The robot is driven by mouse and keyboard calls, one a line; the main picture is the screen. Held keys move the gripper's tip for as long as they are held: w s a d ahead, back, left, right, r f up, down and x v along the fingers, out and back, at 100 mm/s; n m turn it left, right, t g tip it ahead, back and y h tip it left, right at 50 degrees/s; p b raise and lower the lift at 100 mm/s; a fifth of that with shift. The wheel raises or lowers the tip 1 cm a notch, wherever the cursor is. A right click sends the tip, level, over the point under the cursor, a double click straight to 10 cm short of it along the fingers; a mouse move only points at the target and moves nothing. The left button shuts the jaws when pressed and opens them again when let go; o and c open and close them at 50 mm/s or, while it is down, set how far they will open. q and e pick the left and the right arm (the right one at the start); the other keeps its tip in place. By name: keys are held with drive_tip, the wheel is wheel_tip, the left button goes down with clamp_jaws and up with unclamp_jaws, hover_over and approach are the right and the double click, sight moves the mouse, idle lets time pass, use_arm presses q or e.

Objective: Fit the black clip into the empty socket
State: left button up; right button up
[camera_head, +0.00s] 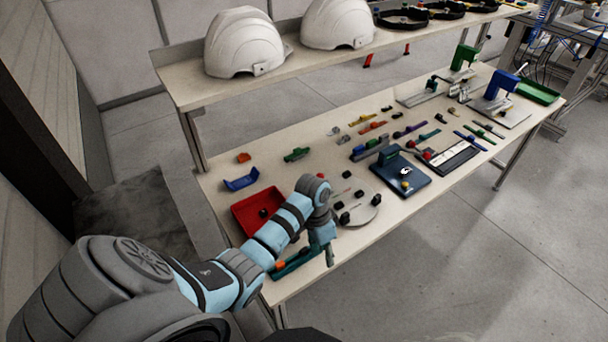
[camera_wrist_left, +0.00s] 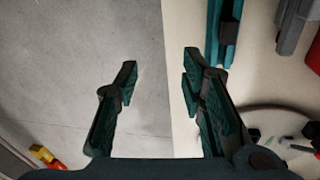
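Several small black pieces (camera_head: 345,217) stand on a round pale plate (camera_head: 361,218) near the table's front edge; the plate is partly visible in the left wrist view (camera_wrist_left: 262,118). A dark piece (camera_head: 263,212) lies in the red tray (camera_head: 247,214). I cannot tell which is the black clip, nor make out the empty socket. My left gripper (camera_head: 329,255) is at the table's front edge, nearer than the plate. In the left wrist view, its fingers (camera_wrist_left: 160,74) are wide apart with nothing between them, over the floor and table edge. My right gripper is out of view.
A teal bar (camera_wrist_left: 227,42) lies on the table near the left gripper. A blue fixture (camera_head: 405,180) stands right of the plate. A blue bracket (camera_head: 241,179) and green part (camera_head: 297,154) lie behind. White helmets (camera_head: 243,45) sit on the raised shelf. The floor in front is clear.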

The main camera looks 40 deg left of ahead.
use_arm(q)
drive_tip(key=w+a+r+n+y, duration=0.1)
drive_tip(key=a+r+y, duration=0.1)
drive_tip(key=a+r, duration=0.6)
drive_tip(key=b, duration=0.5)
approach(307, 248)
drive_tip(key=shift+s+a+f, duration=0.1)
drive_tip(key=shift+a, duration=0.3)
drive_tip(key=f, duration=0.5)
drive_tip(key=d+f, duration=0.1)
drive_tip(key=f, duration=0.2)
drive_tip(key=shift+f, duration=0.35)
drive_tip(key=shift+w, duration=0.25)
drive_tip(key=c, duration=0.9)
